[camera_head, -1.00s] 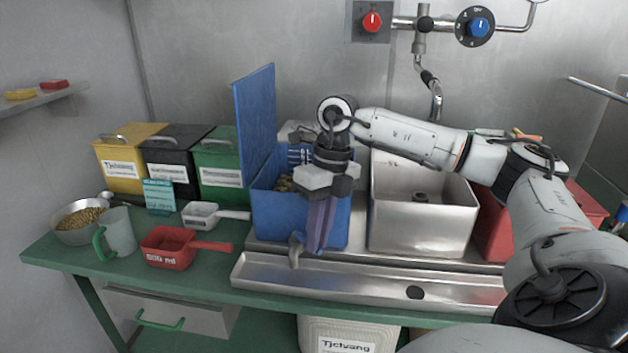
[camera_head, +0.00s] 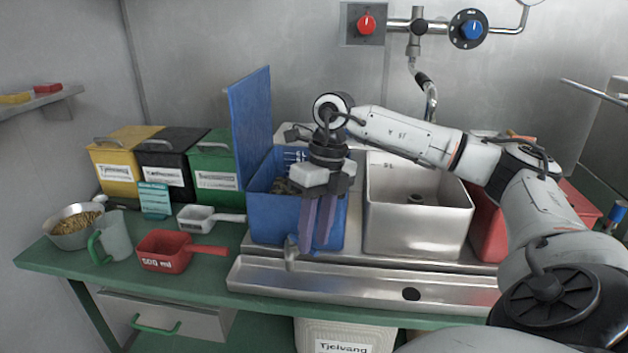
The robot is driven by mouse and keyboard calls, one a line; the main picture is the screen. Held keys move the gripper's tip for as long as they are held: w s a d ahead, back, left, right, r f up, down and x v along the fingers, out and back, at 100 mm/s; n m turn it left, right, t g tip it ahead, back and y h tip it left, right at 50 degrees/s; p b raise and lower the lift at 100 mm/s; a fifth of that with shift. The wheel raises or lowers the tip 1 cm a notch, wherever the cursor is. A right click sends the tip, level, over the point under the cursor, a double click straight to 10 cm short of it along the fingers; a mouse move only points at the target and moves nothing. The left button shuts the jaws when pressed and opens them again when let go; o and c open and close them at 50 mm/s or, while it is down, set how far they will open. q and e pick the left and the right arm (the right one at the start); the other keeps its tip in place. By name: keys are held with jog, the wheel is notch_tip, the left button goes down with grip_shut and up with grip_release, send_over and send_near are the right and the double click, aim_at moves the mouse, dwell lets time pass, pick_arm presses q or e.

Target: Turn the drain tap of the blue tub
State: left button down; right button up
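The blue tub (camera_head: 268,217) stands on the metal ledge in the middle, its blue lid (camera_head: 250,122) raised upright. Its grey drain tap (camera_head: 290,254) hangs low on the front wall, above the steel trough. My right gripper (camera_head: 315,246) points down in front of the tub, its two purplish fingers a little apart with nothing seen between them. The fingertips are just right of the tap; whether they touch it I cannot tell. The gripper covers part of the tub's front. My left gripper is not in view.
A steel sink (camera_head: 418,220) stands right of the tub, with a red container (camera_head: 484,226) beyond it. A steel drip trough (camera_head: 360,284) runs along the front. A red scoop (camera_head: 165,252), white scoop (camera_head: 198,218) and jug (camera_head: 118,236) stand to the left.

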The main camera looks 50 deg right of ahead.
notch_tip(320, 180, up, 9)
jog(key=d+p, duration=0.1)
jog(key=shift+s+d+r, duration=0.15)
jog(key=shift+d, duration=0.25)
